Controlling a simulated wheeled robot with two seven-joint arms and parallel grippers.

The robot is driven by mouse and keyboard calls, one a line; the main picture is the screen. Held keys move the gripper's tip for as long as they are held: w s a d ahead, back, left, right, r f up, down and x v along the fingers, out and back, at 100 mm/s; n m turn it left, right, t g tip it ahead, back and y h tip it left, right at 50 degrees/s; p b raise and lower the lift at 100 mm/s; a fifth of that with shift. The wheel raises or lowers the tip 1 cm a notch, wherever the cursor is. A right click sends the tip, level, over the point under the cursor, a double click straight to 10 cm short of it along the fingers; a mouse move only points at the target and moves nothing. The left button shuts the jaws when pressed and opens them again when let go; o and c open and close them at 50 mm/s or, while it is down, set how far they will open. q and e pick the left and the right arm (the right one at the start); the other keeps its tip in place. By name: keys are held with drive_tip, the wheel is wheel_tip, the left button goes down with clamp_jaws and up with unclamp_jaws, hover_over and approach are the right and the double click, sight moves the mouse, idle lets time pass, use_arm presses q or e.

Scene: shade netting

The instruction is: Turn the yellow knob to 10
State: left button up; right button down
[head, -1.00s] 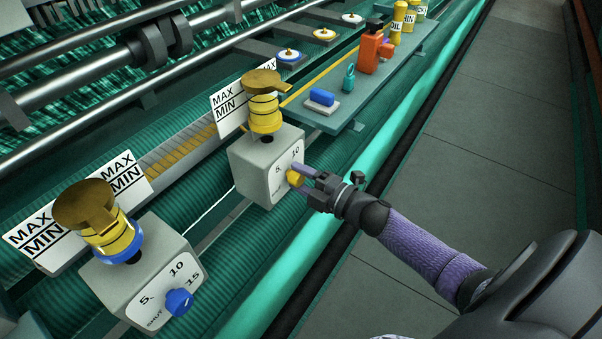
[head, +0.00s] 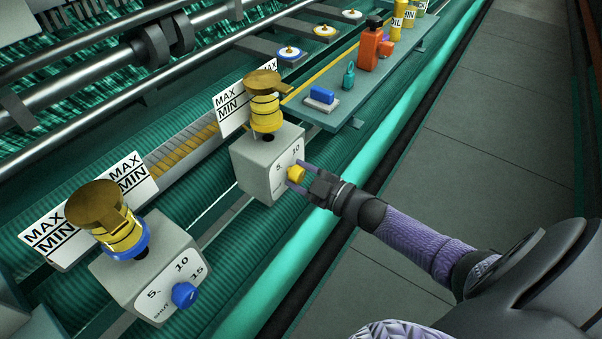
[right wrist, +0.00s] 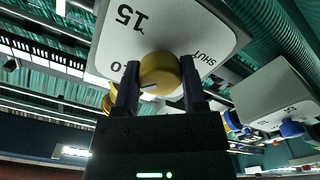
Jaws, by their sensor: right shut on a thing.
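The yellow knob (head: 295,174) is on the numbered front face of the far grey box (head: 266,164), below a yellow-and-brass cup. My right gripper (head: 297,176) is shut on the knob, one finger on each side. In the right wrist view the knob (right wrist: 160,73) sits between the two dark fingers. A dark pointer line on it points to the lower left of that picture. The dial (right wrist: 165,28) appears upside down there, with 15, part of the 10 and SHUT readable. The 5 is hidden there. My left gripper is not in view.
A nearer grey box (head: 146,267) carries a blue knob (head: 184,294). Grey floor (head: 480,150) is clear at right.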

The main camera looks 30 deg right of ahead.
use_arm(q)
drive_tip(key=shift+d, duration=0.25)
use_arm(e)
drive_tip(key=shift+m, duration=0.3)
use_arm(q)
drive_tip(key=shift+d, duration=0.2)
use_arm(e)
drive_tip(key=shift+c, duration=0.7)
unclamp_jaws()
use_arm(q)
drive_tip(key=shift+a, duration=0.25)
